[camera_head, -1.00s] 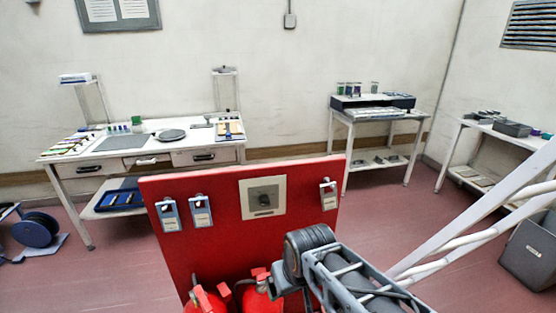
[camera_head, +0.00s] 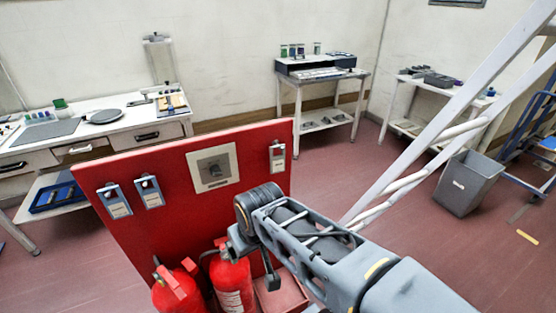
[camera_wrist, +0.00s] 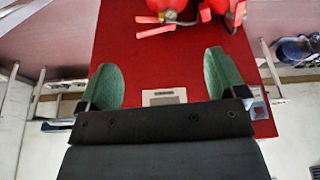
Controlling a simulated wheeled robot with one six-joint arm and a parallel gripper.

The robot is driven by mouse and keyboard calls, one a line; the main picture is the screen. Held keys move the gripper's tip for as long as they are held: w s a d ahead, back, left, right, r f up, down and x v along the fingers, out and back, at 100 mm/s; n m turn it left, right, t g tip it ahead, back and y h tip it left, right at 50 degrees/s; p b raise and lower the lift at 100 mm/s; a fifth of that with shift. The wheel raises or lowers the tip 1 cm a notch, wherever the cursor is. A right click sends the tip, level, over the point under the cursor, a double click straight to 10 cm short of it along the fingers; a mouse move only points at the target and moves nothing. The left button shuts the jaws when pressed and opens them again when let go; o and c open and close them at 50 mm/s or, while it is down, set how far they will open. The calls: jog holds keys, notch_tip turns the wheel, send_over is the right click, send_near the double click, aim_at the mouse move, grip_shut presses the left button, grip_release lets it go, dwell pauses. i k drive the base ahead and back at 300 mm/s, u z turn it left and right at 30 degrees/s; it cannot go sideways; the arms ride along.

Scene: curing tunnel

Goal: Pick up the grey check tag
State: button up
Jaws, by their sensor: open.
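Three grey-blue tags with pale labels hang on the red board: a left tag (camera_head: 114,200), a second tag (camera_head: 149,192) beside it, and a right tag (camera_head: 277,157) beyond the square plate. I cannot tell by colour which is the grey check tag. In the wrist view, part of one tag (camera_wrist: 258,106) shows at the right, outside my fingers. My gripper (camera_wrist: 160,75) is open and empty, with its green-padded fingers spread in front of the red board. In the head view my arm reaches towards the board and the fingertips are not clearly seen.
The red board (camera_head: 220,205) carries a square plate (camera_head: 213,167) between the tags. Red extinguishers (camera_head: 232,284) stand at its foot. A white workbench (camera_head: 120,135) and a rack table (camera_head: 325,85) stand behind. A grey bin (camera_head: 468,182) and white slanted bars (camera_head: 440,125) are at the right.

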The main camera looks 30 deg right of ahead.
aim_at(277, 162)
jog(key=k, duration=0.5)
jog(key=u, duration=1.6)
jog(key=i, duration=1)
jog(key=z, duration=2.15)
